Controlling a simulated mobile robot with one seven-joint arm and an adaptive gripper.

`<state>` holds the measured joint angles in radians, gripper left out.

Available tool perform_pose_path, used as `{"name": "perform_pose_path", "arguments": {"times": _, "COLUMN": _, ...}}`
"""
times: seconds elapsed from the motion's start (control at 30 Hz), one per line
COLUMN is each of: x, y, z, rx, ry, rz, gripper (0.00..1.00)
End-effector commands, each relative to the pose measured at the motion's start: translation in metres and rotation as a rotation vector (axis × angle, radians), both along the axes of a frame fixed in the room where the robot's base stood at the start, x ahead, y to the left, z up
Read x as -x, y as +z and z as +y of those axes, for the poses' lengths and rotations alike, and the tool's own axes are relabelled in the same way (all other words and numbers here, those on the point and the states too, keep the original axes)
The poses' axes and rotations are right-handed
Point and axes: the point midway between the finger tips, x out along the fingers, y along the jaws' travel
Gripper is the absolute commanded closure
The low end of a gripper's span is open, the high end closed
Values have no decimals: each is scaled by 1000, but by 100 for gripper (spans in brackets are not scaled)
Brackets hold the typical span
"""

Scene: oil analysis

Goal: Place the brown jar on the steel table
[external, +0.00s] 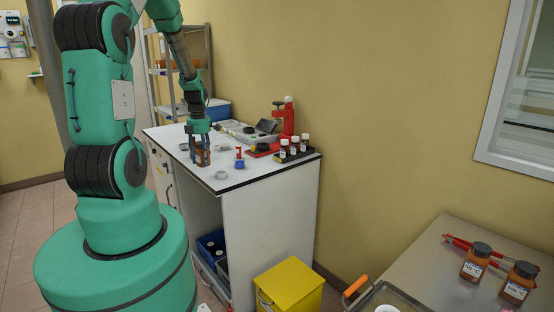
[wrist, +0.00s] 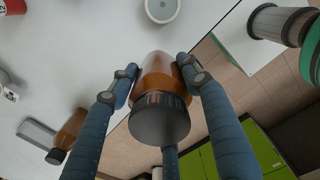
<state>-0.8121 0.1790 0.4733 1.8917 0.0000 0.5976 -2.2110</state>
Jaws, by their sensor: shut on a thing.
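A brown jar with a black lid (wrist: 160,110) is between the fingers of my gripper (wrist: 158,82), which is shut on it. In the external view my gripper (external: 200,143) is low over the white bench, and the brown jar (external: 205,158) shows between its fingers. I cannot tell whether the jar touches the bench top. The steel table (external: 420,262) is at the lower right, apart from the bench. Two brown jars with labels, one (external: 476,263) and another (external: 518,284), stand on it.
The white bench (external: 235,180) holds a small grey cup (external: 221,175), a red device (external: 286,122) and several small dark bottles (external: 294,147). Another brown jar (wrist: 70,132) is at the left in the wrist view. A yellow bin (external: 289,287) stands between bench and table. A metal tray (external: 395,295) and red tool (external: 465,246) lie on the table.

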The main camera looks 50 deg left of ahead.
Motion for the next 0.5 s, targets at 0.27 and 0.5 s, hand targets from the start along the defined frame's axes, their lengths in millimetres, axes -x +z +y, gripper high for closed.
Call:
{"name": "perform_pose_path", "arguments": {"times": 0.27, "x": -8, "y": 0, "z": -5, "rx": 0, "ry": -19, "rz": 0, "gripper": 85}}
{"name": "perform_pose_path", "arguments": {"times": 0.5, "x": -38, "y": -1, "z": -28, "rx": 0, "ry": -97, "rz": 0, "gripper": 85}}
